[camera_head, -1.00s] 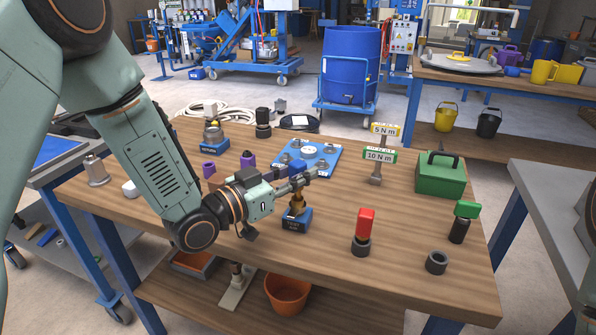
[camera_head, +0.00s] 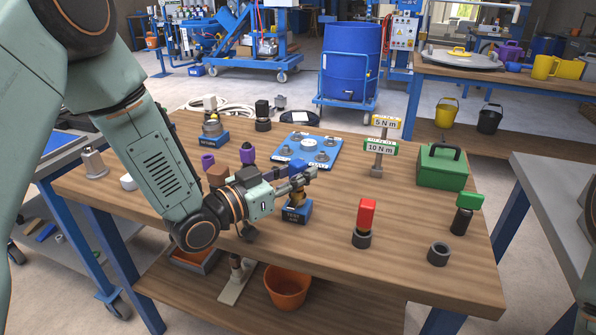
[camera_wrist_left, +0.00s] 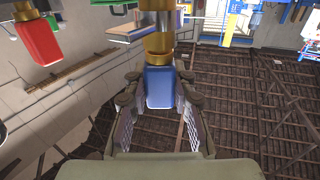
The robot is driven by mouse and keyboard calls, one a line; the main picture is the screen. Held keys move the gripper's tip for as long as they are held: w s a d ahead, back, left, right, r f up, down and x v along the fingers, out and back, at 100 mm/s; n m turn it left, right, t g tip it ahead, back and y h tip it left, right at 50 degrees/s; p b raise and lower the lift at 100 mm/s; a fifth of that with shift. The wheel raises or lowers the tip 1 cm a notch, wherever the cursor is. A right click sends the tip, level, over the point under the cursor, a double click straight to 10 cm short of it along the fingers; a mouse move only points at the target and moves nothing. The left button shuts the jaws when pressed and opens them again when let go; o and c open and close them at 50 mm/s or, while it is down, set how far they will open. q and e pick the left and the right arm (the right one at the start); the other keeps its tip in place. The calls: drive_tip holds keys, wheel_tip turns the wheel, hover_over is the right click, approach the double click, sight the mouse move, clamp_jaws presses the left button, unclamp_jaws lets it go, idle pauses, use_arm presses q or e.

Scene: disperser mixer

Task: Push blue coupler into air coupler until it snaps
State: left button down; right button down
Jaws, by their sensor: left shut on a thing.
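The blue coupler (camera_wrist_left: 159,90) is between the fingers of my left gripper (camera_head: 301,177), which is shut on it. In the left wrist view, the coupler's end meets a brass collar (camera_wrist_left: 158,45), in line with it. I cannot tell whether the two are locked together. In the head view, the air coupler is the brass fitting (camera_head: 295,200) on a small blue stand (camera_head: 296,212), just below my left gripper. The gripper partly hides the top of the fitting. My right gripper is not in view.
A torque sign post (camera_head: 377,160), green box (camera_head: 441,167) and blue plate (camera_head: 325,147) stand behind. The bench front is mostly clear.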

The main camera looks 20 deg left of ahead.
use_arm(q)
drive_tip(key=shift+f, duration=0.3)
drive_tip(key=c, duration=1)
unclamp_jaws()
drive_tip(key=shift+c, duration=0.2)
drive_tip(key=v, duration=0.7)
drive_tip(key=shift+s, duration=0.25)
drive_tip(key=shift+a, duration=0.15)
